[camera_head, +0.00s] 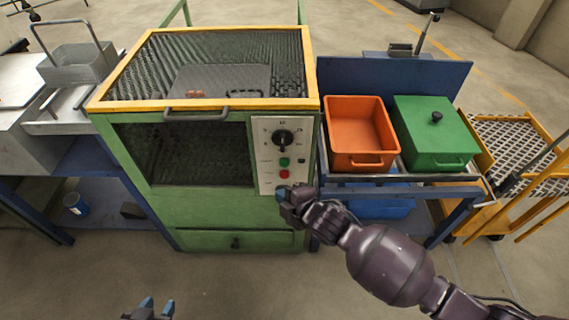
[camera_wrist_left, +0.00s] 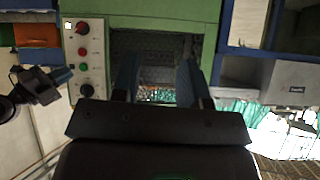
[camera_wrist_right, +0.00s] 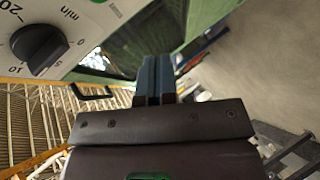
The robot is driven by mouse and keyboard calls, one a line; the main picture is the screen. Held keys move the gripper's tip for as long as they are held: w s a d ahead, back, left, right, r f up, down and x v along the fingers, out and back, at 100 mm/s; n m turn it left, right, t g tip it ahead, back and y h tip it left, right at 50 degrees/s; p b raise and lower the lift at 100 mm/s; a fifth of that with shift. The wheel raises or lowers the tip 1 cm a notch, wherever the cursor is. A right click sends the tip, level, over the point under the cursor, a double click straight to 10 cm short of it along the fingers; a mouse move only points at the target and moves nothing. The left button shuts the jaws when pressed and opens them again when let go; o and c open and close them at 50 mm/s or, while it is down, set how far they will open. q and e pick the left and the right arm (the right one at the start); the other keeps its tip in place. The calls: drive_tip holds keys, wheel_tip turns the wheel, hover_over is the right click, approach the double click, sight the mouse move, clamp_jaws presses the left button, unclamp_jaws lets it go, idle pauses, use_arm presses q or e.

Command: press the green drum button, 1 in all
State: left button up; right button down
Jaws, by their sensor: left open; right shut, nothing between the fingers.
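The green button (camera_head: 284,162) is on the pale control panel (camera_head: 265,150) at the furnace's front right, below the black dial (camera_head: 283,137) and above a red button (camera_head: 284,174). It also appears in the left wrist view (camera_wrist_left: 83,67). My right gripper (camera_head: 282,191) is shut and empty, its tips in front of the panel's lower part in the head view; I cannot tell whether they touch it. In the right wrist view its fingers (camera_wrist_right: 158,72) are together and the dial (camera_wrist_right: 39,49) is close; the green button is not seen there. My left gripper (camera_head: 150,307) is open and empty, low in front of the furnace.
The green furnace (camera_head: 215,212) has a yellow-rimmed mesh top and a front handle (camera_head: 197,115). An orange bin (camera_head: 360,125) and a green lidded box (camera_head: 435,150) stand on the bench to its right. A yellow cart (camera_head: 510,145) stands farther right. Floor in front is clear.

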sight(284, 163)
drive_tip(key=w+b, duration=0.2)
drive_tip(key=w, duration=0.4)
drive_tip(key=shift+w, duration=0.35)
idle(1.5)
drive_tip(key=shift+w, duration=0.1)
drive_tip(key=shift+w, duration=0.35)
idle(0.4)
